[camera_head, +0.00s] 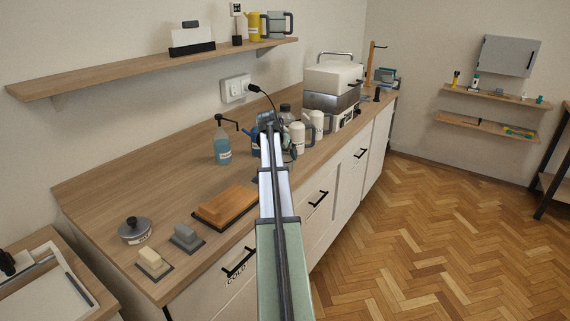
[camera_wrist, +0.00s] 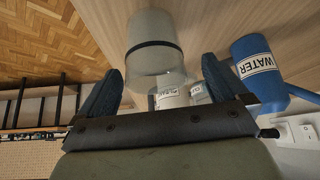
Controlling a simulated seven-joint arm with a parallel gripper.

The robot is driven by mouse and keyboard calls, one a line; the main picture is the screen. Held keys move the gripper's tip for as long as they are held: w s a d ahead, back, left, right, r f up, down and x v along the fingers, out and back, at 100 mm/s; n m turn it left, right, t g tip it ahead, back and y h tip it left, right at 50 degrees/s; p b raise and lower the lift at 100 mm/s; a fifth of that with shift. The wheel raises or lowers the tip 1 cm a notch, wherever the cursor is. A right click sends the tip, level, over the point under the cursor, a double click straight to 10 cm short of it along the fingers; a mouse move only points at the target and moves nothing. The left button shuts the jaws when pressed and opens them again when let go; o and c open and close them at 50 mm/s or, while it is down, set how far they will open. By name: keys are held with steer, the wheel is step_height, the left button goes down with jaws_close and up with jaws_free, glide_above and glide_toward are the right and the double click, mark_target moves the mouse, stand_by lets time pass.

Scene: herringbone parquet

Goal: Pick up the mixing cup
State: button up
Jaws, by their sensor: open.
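The mixing cup appears to be the clear, greyish cup with a dark band (camera_wrist: 155,45) in the wrist view. It stands on the wooden counter, ahead of and between my fingers. My gripper (camera_wrist: 160,70) is open, with one dark blue finger on each side of the cup's near end. I cannot tell whether either finger touches it. In the head view, my gripper (camera_head: 268,122) is over the counter among the jugs, and my arm hides most of the cup there.
A blue jug labelled WATER (camera_wrist: 257,68) stands close to the right finger in the wrist view. White labelled jugs (camera_head: 297,137) stand close by in the head view. A soap bottle (camera_head: 222,145) is to the left, and a wooden block (camera_head: 226,204) lies nearer on the counter (camera_head: 140,180).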

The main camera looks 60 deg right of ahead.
steer(key=shift+s+x, duration=0.15)
steer(key=shift+x, duration=1.15)
steer(key=shift+s+x, duration=0.1)
steer(key=shift+x, duration=1.25)
steer(key=shift+d+r, duration=0.1)
steer(key=c, duration=1.1)
steer(key=shift+r, duration=0.15)
step_height(320, 180, up, 10)
